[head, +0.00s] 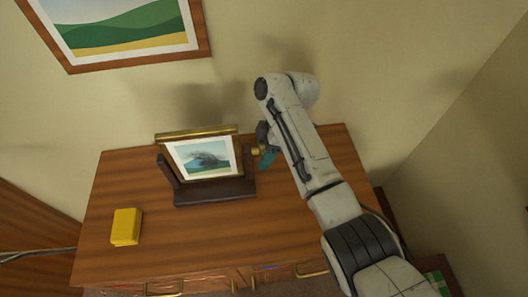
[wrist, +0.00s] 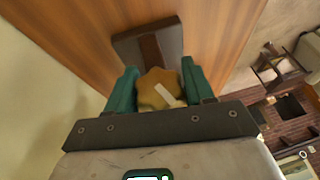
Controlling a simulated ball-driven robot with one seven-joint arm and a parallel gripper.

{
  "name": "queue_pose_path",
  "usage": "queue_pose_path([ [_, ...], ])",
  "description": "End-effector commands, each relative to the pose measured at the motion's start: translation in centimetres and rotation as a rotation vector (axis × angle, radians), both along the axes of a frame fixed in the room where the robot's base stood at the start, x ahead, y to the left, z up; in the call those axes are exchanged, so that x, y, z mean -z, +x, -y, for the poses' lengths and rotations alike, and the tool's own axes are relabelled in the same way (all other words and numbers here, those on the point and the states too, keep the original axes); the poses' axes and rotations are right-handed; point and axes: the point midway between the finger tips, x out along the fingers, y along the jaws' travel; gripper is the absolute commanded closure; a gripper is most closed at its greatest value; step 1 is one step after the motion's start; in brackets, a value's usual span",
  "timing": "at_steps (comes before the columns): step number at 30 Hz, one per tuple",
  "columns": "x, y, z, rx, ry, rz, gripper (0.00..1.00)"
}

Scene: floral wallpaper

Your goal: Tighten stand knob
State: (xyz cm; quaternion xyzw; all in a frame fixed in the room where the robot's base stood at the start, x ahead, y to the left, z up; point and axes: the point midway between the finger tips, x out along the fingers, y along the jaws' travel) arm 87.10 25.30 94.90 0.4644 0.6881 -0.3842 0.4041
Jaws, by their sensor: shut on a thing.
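The stand (head: 215,190) is dark brown and sits on the wooden dresser, holding a gold-framed landscape picture (head: 204,158) that leans back. The brass knob (head: 257,151) is on the stand's right side. In the wrist view the knob (wrist: 158,90) is yellow-gold, lobed, with a pale mark on its face. My gripper (wrist: 160,92) has teal fingers on either side of the knob and is shut on it. In the head view my gripper (head: 266,156) is partly hidden by my arm. Part of the stand (wrist: 150,45) shows beyond the knob in the wrist view.
A yellow block (head: 126,227) lies at the left of the dresser top (head: 240,230). The wall is close behind, with a framed picture (head: 125,30) at upper left. The dresser's front middle is clear.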

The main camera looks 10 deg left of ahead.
Motion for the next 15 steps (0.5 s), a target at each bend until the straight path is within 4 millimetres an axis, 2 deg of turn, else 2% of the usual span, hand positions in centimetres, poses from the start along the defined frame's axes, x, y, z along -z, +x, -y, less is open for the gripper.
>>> queue_pose_path([
  [3, 0.2, -0.1, -0.01, 0.0, -0.001, -0.002, 0.78],
  [4, 0.2, -0.1, -0.01, 0.0, -0.001, -0.002, 0.46],
  [10, 0.13, -0.06, -0.01, 0.0, 0.0, -0.001, 0.27],
  [15, 0.08, -0.03, -0.01, 0.0, 0.0, 0.0, 0.27],
])
